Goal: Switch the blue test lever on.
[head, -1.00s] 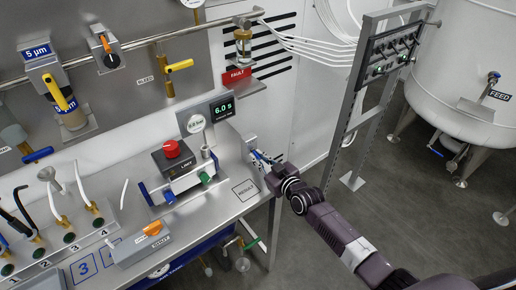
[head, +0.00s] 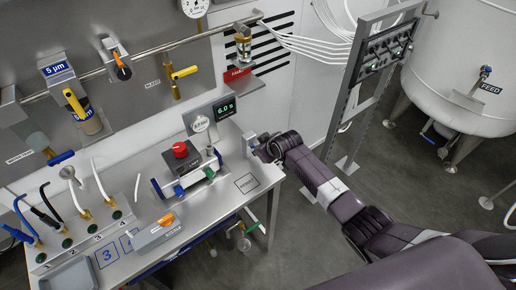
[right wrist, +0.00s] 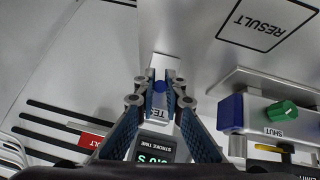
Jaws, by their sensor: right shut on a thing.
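The blue test lever (right wrist: 159,86) is a small blue knob on a pale box marked TEST (right wrist: 160,114). In the right wrist view my right gripper (right wrist: 160,88) has its blue fingers closed in on the knob, one fingertip on each side, and is shut on it. In the head view my right gripper (head: 257,148) is at the bench's back right corner, against the box. My wrist hides the lever and most of the fingers there. The lever's exact angle cannot be told. My left gripper is not in view.
A timer display (head: 224,107) reading 6.0 s stands behind the bench (head: 215,220). A red-knobbed clamp unit (head: 181,160) is left of my gripper. A blue-ended rail with a green knob (right wrist: 282,110) lies close by in the wrist view. The RESULT square (head: 246,183) is empty.

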